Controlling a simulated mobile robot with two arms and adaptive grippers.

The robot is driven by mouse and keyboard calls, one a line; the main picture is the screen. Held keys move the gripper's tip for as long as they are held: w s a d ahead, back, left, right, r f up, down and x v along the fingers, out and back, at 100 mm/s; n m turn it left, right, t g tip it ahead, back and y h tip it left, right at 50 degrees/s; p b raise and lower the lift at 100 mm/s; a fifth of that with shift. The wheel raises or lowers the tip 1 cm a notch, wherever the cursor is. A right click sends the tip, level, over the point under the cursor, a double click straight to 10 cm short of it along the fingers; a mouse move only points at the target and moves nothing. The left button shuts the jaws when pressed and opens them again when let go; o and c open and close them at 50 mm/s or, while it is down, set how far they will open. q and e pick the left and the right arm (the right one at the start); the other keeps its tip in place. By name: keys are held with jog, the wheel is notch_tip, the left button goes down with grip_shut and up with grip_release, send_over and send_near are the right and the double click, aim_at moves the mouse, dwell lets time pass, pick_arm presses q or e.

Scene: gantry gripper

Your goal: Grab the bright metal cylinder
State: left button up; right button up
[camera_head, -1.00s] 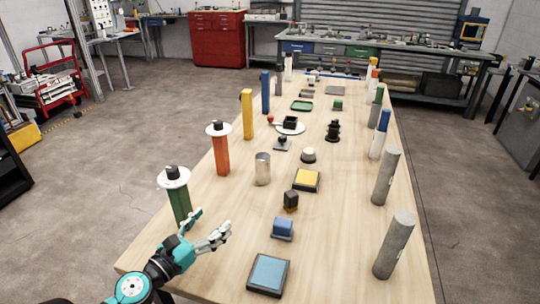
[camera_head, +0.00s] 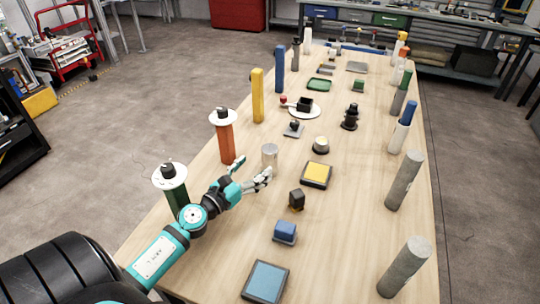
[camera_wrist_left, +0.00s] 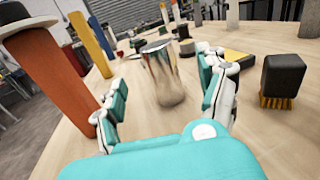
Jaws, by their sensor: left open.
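The bright metal cylinder (camera_head: 269,154) stands upright on the wooden table in the head view, just beyond my left gripper. My left gripper (camera_head: 251,173) is open and empty, and its fingers partly cover the cylinder's lower part there. In the left wrist view the shiny cylinder (camera_wrist_left: 163,73) stands ahead, centred between the open fingers of my left gripper (camera_wrist_left: 165,115). The fingers are apart from it on both sides. My right gripper does not show.
An orange post (camera_head: 226,143) with a white disc stands left of the cylinder, and a green post (camera_head: 178,200) stands nearer. A black brush (camera_head: 297,199), a yellow-topped block (camera_head: 316,174) and a blue block (camera_head: 285,232) lie to the right. Grey cylinders (camera_head: 405,180) line the right edge.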

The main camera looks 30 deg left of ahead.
aim_at(264, 157)
pick_arm(q)
jog(key=w, duration=0.3)
jog(key=shift+d, duration=0.1)
jog(key=shift+w+p, duration=0.55)
jog(key=shift+w, duration=2.1)
jog(key=shift+c, duration=0.4)
grip_shut()
jog(key=shift+r, duration=0.15)
